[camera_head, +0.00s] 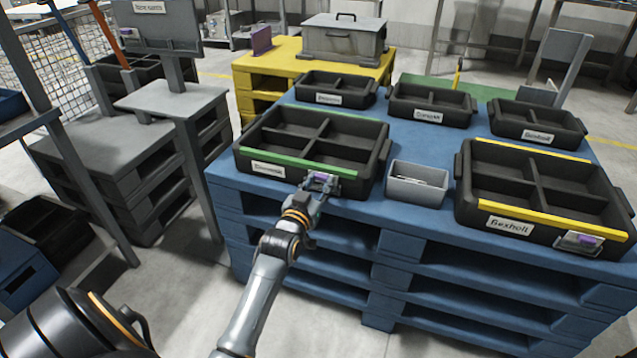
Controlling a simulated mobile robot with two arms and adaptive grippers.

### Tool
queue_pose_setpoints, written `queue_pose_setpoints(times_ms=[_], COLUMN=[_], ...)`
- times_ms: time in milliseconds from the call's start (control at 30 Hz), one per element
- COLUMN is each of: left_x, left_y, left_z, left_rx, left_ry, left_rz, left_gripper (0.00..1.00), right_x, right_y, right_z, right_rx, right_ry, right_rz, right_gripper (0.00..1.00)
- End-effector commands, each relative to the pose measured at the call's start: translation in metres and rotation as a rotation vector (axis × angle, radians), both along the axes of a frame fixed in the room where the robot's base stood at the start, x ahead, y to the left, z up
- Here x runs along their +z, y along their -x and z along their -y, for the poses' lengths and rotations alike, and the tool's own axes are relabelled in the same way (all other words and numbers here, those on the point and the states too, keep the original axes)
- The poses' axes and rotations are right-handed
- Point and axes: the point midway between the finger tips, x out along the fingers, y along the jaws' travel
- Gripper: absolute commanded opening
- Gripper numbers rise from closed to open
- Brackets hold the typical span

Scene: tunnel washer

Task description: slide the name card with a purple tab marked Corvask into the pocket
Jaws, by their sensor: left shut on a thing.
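My left gripper (318,186) is shut on a small card with a purple tab (321,177). It is at the right end of the front wall of a black divided tray (376,166) with a green strip. A pale clear holder shows around the card there, probably the pocket, partly hidden by the fingers. I cannot tell whether the card is inside it, and its lettering is too small to read. My right gripper is not in view.
The trays stand on a blue pallet stack (420,229). A small grey bin (417,188) sits just right of my gripper. Several smaller black trays (431,104) line the back. A yellow pallet (283,72) bears a grey lidded box (342,40). A grey stand (172,97) is at left.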

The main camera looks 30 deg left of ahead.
Motion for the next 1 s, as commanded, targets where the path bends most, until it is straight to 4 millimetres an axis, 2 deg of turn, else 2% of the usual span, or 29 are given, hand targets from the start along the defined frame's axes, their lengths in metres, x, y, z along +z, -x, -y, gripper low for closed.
queue_pose_setpoints(times_ms=[400,433,533,867,1000], left_x=[0.0,0.0,0.0,0.0,0.0], left_y=[0.0,0.0,0.0,0.001,0.014], left_z=[0.0,0.0,0.0,0.0,0.003], left_rx=[0.0,0.0,0.0,0.0,0.0], left_ry=[0.0,0.0,0.0,0.0,0.0], left_rz=[0.0,0.0,0.0,0.0,-0.001], left_gripper=[0.15,0.39,0.59,0.59,0.59], right_x=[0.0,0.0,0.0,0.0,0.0], right_y=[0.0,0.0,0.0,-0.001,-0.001], right_z=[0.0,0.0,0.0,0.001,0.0], right_rx=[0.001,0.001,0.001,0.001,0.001], right_ry=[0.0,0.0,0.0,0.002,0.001], right_rz=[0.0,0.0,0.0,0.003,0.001], right_gripper=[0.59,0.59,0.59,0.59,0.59])
